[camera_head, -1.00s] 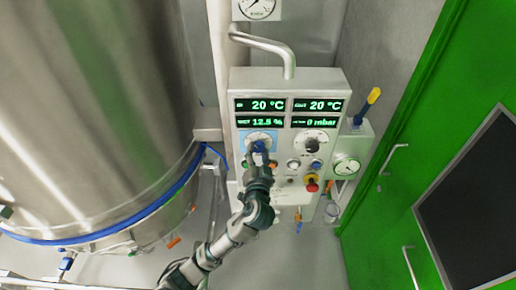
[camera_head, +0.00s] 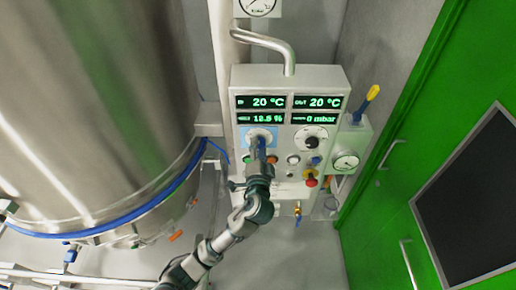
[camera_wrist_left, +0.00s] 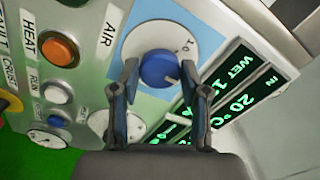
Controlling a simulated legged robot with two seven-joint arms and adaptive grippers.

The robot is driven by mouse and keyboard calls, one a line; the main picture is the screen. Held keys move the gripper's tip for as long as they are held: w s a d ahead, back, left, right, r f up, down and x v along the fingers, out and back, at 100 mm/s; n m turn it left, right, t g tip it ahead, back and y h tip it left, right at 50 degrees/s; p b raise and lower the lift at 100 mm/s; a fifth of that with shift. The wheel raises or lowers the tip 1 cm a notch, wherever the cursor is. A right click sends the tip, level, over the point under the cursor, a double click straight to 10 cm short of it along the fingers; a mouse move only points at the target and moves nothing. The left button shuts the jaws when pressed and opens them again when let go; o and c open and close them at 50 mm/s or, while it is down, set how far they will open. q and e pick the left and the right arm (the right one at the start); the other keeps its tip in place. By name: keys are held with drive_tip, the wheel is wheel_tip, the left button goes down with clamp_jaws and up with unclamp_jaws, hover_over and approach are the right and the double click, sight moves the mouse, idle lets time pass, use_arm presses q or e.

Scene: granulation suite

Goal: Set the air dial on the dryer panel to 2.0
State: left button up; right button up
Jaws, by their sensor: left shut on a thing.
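The air dial (camera_wrist_left: 159,68) is a round blue knob on a white scale plate with a light-blue surround, beside the label AIR in the left wrist view. In the head view its white scale plate (camera_head: 262,132) shows at the panel's left, with the knob mostly hidden by my gripper. My left gripper (camera_head: 259,147) reaches up to it from below. In the left wrist view its two fingers (camera_wrist_left: 159,76) stand on either side of the blue knob, shut on it. A pale mark shows on the knob's lower right; I cannot read the setting. My right gripper is not in view.
The dryer panel (camera_head: 285,77) has green displays (camera_head: 260,102), a second dial (camera_head: 311,137), buttons and a red-and-yellow emergency stop (camera_head: 311,178). A steel vessel (camera_head: 90,100) stands left, a green door (camera_head: 400,200) right. A gauge box (camera_head: 345,160) sits beside the panel.

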use_arm(q)
drive_tip(key=shift+d+f, duration=0.1)
drive_tip(key=shift+f, duration=0.05)
drive_tip(key=o, duration=1.1)
drive_tip(key=shift+o, duration=0.2)
drive_tip(key=shift+d, duration=0.1)
drive_tip(key=s, duration=1.2)
drive_tip(key=shift+w, duration=0.1)
